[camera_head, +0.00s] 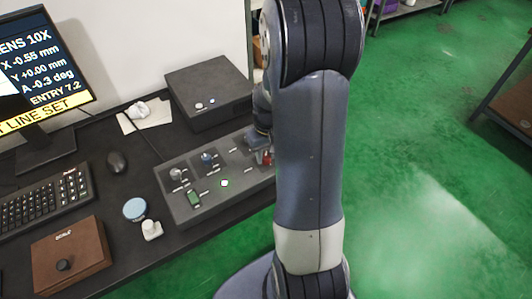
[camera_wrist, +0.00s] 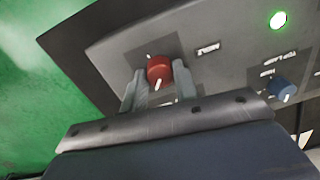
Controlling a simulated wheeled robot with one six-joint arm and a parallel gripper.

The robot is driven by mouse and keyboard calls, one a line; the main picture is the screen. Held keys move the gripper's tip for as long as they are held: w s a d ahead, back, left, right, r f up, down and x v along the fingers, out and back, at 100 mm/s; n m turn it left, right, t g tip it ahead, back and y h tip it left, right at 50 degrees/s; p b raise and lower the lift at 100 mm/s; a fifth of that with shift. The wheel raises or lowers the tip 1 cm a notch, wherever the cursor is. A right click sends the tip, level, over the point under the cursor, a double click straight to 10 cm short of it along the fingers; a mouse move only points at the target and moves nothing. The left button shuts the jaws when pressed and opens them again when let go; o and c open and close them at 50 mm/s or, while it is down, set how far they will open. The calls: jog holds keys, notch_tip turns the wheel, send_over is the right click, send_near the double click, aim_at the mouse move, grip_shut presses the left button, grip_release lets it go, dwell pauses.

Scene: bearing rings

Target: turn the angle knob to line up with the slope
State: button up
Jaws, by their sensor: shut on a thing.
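The red knob (camera_wrist: 158,70) with white pointer marks sits on the grey control panel (camera_wrist: 225,25) in the wrist view. My gripper (camera_wrist: 160,82) is shut on the red knob, one finger on each side. In the head view the red knob (camera_head: 267,158) shows at the panel's right end, partly hidden by my arm. A blue knob (camera_wrist: 283,89) is to its right in the wrist view and also shows in the head view (camera_head: 207,158). The monitor (camera_head: 38,60) reads "A -0.3 deg", with "LINE SET" on a yellow band; its left part is cut off.
A black box (camera_head: 210,92) stands behind. A keyboard (camera_head: 45,199), mouse (camera_head: 117,162) and brown box (camera_head: 70,262) lie left.

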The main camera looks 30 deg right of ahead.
aim_at(268, 157)
jog(key=m, duration=1.1)
jog(key=shift+t, duration=0.3)
dwell(0.4)
jog(key=o, duration=1)
jog(key=r, duration=0.7)
jog(key=r+p, duration=0.1)
jog(key=r, duration=0.3)
jog(key=shift+s+d, duration=0.1)
jog(key=shift+s, duration=0.15)
